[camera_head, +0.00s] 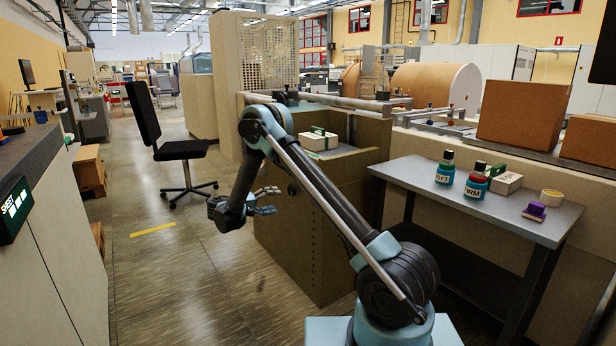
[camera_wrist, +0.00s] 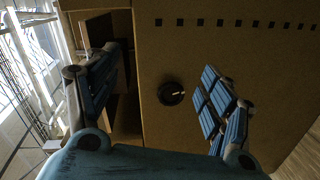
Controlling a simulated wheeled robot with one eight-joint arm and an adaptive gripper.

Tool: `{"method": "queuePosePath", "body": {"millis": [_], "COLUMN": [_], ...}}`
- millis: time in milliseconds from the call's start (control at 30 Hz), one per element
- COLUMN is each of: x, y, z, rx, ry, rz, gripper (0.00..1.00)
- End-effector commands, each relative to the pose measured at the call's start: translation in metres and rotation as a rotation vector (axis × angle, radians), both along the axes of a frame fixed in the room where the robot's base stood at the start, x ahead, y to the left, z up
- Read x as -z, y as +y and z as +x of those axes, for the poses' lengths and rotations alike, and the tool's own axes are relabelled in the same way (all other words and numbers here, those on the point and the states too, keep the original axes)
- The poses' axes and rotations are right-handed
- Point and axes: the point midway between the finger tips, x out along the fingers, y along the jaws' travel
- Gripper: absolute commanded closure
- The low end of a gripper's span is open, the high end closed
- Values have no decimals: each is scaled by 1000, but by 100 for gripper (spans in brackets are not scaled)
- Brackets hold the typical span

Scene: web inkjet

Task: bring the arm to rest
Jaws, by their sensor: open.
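My gripper (camera_head: 268,200) is open and empty in the head view, with my arm bent up and over and its end low in front of the brown cabinet. In the wrist view my gripper (camera_wrist: 155,95) has its two blue-padded fingers spread wide with nothing between them. Behind the fingers is the face of the brown cabinet (camera_wrist: 240,50), with a round dark knob (camera_wrist: 171,93) and a row of small dark squares near the top. I cannot tell how far the fingertips are from that face.
A grey table (camera_head: 420,180) at the right holds two labelled bottles (camera_head: 445,168) (camera_head: 476,181), a white box (camera_head: 507,183), a tape roll (camera_head: 551,197) and a purple-handled stamp (camera_head: 535,211). A box with a green piece (camera_head: 319,139) sits on the cabinet. A black chair (camera_head: 180,150) stands left; floor between is clear.

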Motion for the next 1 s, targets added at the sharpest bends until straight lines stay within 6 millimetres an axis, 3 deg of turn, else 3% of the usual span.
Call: {"method": "queuePosePath", "body": {"millis": [233, 467, 767, 1000], "x": [-46, -85, -127, -152], "y": [-52, -106, -174, -224], "z": [6, 1, -25, -59], "rx": [30, 55, 83, 101], "ry": [87, 171, 267, 333], "rz": [70, 151, 267, 367], "gripper": [26, 26, 26, 26]}}
